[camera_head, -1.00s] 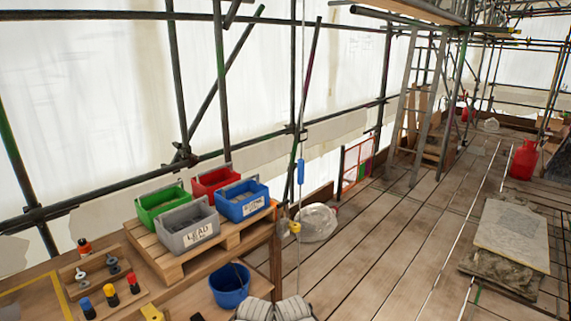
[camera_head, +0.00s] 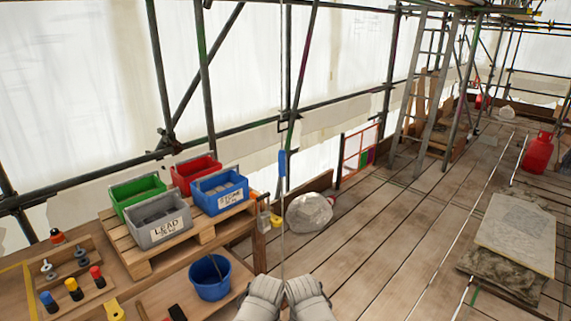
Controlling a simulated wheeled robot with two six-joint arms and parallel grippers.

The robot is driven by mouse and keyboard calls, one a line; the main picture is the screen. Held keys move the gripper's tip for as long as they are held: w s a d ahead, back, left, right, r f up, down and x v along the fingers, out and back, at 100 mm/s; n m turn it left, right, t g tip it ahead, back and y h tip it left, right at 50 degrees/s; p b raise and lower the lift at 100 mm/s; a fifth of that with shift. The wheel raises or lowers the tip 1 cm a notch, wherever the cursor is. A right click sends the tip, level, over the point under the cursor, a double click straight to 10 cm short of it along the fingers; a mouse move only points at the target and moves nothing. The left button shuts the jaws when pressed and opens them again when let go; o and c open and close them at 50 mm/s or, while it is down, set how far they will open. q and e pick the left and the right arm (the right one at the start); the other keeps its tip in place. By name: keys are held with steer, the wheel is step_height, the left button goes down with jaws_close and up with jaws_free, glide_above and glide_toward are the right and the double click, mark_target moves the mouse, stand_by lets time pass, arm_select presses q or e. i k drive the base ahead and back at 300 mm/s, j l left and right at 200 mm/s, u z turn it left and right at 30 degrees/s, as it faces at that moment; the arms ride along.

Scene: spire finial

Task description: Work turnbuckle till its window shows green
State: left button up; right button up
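A thin upright cable (camera_head: 284,90) hangs in front of the scaffold, with a slim blue fitting (camera_head: 282,163) on it at mid-height. The fitting may be the turnbuckle; no window or green mark can be made out on it. Two pale grey, glove-like ends, my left gripper (camera_head: 262,297) and my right gripper (camera_head: 308,297), are side by side at the bottom edge. They are well below the blue fitting, near the cable's lower end. Their fingertips are too small to show whether they are open, shut or touching the cable.
Left of the cable, a pallet (camera_head: 180,247) bears green, red, blue (camera_head: 220,190) and grey (camera_head: 158,220) bins. A blue bucket (camera_head: 210,278) and small coloured-top items (camera_head: 74,288) stand nearer. A whitish bag (camera_head: 309,213) lies behind the cable.

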mark_target(282, 155)
steer(key=i+l, duration=0.55)
steer(key=i+l+z, duration=0.1)
steer(key=i+l, duration=0.45)
steer(key=i, duration=0.15)
steer(key=i+l, duration=0.5)
steer(key=i+z, duration=0.05)
steer(key=i, duration=0.05)
